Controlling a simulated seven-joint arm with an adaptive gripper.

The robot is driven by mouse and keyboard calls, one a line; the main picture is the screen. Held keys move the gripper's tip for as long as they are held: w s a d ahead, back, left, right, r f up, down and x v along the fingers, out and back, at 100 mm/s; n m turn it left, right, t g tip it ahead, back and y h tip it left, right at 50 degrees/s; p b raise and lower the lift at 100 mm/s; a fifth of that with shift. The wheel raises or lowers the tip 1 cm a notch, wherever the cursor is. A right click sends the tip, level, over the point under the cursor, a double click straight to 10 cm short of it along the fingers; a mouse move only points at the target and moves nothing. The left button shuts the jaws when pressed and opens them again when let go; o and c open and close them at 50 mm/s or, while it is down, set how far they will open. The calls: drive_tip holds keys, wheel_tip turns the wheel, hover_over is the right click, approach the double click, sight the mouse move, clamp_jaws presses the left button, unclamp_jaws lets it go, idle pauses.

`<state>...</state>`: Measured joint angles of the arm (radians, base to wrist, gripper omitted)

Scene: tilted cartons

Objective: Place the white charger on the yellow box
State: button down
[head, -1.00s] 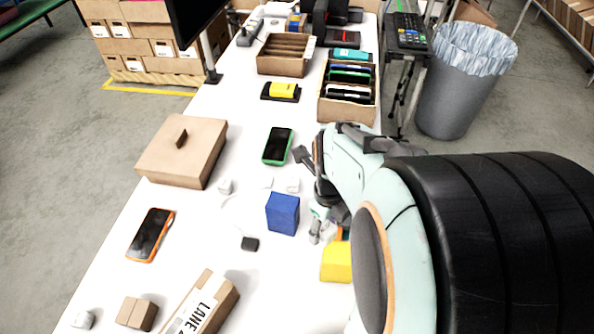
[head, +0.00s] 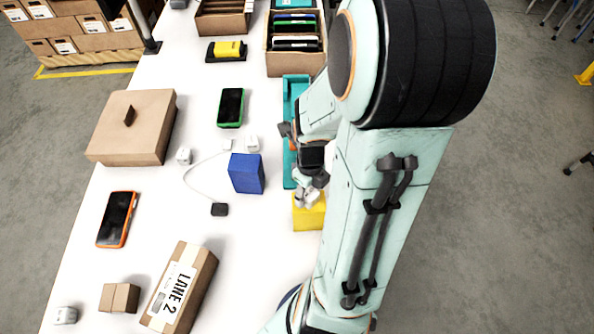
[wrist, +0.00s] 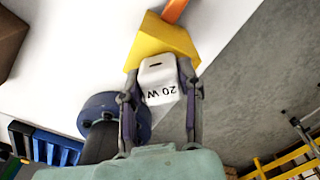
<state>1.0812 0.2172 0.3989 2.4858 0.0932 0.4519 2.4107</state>
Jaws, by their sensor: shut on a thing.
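The yellow box (head: 308,219) stands near the right side of the white table, partly hidden by my gripper (head: 309,190) and arm in the head view. In the wrist view my gripper (wrist: 160,82) is shut on the white charger (wrist: 161,80), marked "20 W", with a finger on each side. The yellow box (wrist: 163,42) shows just beyond the charger and overlaps it in the picture. I cannot tell whether they touch. In the head view the gripper is at the far edge of the box and the charger is hard to make out.
A blue box (head: 246,174) stands left of the gripper. Other white plugs (head: 184,156) (head: 252,144), a black plug (head: 220,209), a green phone (head: 231,107) and a "LANE 2" carton (head: 180,288) lie around. A teal tray (head: 291,88) is behind. The table edge is close on the right.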

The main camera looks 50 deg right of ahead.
sight(308, 192)
drive_tip(key=c, duration=0.7)
unclamp_jaws()
drive_tip(key=shift+f, duration=0.1)
wheel_tip(308, 192, up, 12)
